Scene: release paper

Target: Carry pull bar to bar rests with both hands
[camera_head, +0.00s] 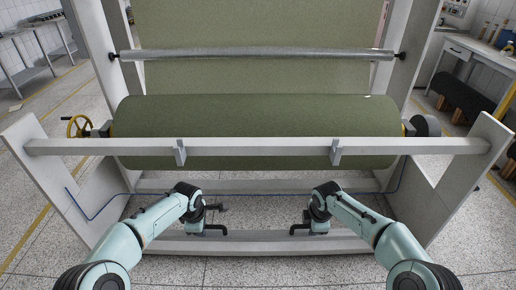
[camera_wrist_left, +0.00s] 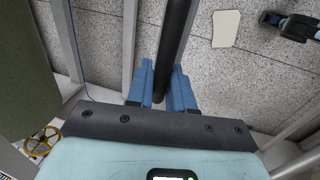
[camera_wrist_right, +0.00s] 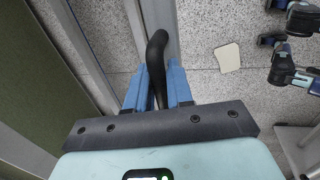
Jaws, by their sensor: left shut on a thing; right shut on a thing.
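The pull bar (camera_wrist_left: 178,35) shows as a dark tube between the blue fingers of my left gripper (camera_wrist_left: 160,85), running up out of the left wrist view. In the right wrist view a black tube (camera_wrist_right: 156,65) with a bent end lies between the blue fingers of my right gripper (camera_wrist_right: 157,85). Both grippers are shut on these dark parts; I cannot tell how they join. In the head view, the left gripper (camera_head: 208,218) and right gripper (camera_head: 307,218) are below the front beam, apart. Two grey brackets, apparently the bar rests, are on that beam, left (camera_head: 181,152) and right (camera_head: 335,152).
A large green roll (camera_head: 255,115) lies behind the white front beam (camera_head: 255,147). A silver roller (camera_head: 258,53) crosses above it. White side panels (camera_head: 45,170) flank the frame, and a lower beam (camera_head: 255,238) runs near the floor. A yellow handwheel (camera_head: 77,126) is at left.

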